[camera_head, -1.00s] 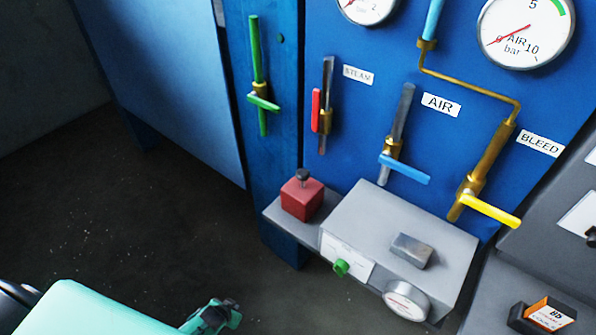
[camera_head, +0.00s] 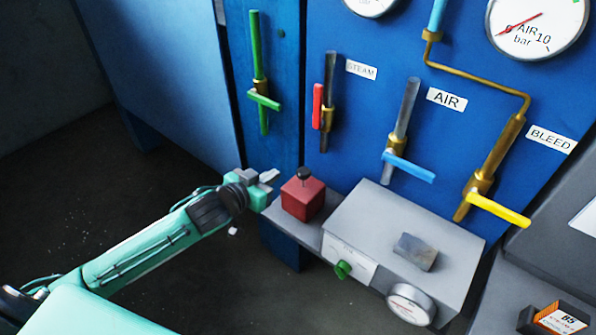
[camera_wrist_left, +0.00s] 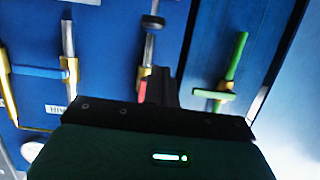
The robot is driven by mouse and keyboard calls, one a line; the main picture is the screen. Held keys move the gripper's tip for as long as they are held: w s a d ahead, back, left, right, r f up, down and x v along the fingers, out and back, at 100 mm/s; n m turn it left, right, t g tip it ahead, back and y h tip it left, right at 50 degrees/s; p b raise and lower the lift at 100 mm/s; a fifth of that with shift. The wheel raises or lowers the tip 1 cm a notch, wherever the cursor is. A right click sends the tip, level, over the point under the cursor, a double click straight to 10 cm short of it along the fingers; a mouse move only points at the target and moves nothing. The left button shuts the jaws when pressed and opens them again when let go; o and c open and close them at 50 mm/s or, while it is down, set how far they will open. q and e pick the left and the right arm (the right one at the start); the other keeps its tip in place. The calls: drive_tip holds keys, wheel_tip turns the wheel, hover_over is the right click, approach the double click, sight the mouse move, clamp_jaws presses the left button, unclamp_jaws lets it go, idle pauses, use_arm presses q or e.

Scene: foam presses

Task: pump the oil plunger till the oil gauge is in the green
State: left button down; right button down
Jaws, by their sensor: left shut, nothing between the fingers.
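A red block (camera_head: 302,200) with a black-knobbed plunger (camera_head: 303,174) on top sits on a grey shelf in the head view. A small round gauge (camera_head: 410,304) is on the front of the grey box to its right; its reading and any green zone are too small to tell. My left gripper (camera_head: 268,176) is shut and empty, just left of the plunger knob and apart from it. In the left wrist view, its dark fingers (camera_wrist_left: 165,88) point at the panel, and a dark round knob (camera_wrist_left: 153,21) shows beyond them. My right gripper is not in view.
The blue panel carries green (camera_head: 263,100), red (camera_head: 317,106), blue (camera_head: 408,167) and yellow (camera_head: 500,210) valve handles. The grey box (camera_head: 365,218) bears a small grey block (camera_head: 415,252) and a green knob (camera_head: 343,270). Open floor lies left of the shelf.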

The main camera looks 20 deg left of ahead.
use_arm(q)
drive_tip(key=shift+s+d+r+h, duration=0.15)
drive_tip(key=shift+s+d+r, duration=0.15)
drive_tip(key=shift+r, duration=0.35)
drive_tip(key=shift+s+d+r+h, duration=0.2)
drive_tip(key=shift+d+r, duration=0.1)
drive_tip(key=shift+r, duration=0.3)
drive_tip(key=shift+w, duration=0.1)
drive_tip(key=p, duration=0.3)
hover_over(304, 173)
drive_tip(key=s+a, duration=0.2)
drive_tip(key=f, duration=0.4)
drive_tip(key=f+p, duration=0.1)
drive_tip(key=shift+w+d+f, duration=0.15)
drive_tip(key=shift+w+d, duration=0.15)
drive_tip(key=shift+d, duration=0.05)
drive_tip(key=shift+f, duration=0.6)
